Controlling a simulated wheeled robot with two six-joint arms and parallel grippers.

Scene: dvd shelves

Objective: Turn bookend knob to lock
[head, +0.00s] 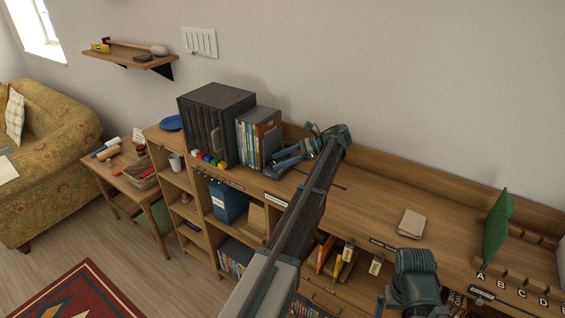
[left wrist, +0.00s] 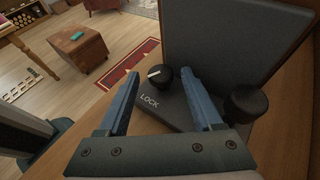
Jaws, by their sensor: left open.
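The dark grey bookend (head: 268,151) stands on the shelf top at the right end of the row of DVDs. In the left wrist view its upright plate (left wrist: 235,45) rises behind a flat base marked LOCK. A black round knob (left wrist: 160,75) with a white pointer line sits at the base's far end. The pointer slants toward the left. A second black round part (left wrist: 246,103) is at the right. My left gripper (head: 284,160) is open, its blue fingers (left wrist: 160,82) over the base with the knob seen between their tips. Contact cannot be told.
DVDs (head: 257,130) and a black case block (head: 215,122) stand left of the bookend, with small coloured pieces before it. A pale box (head: 411,223) and a green panel (head: 496,228) are farther right. The shelf top between is mostly clear.

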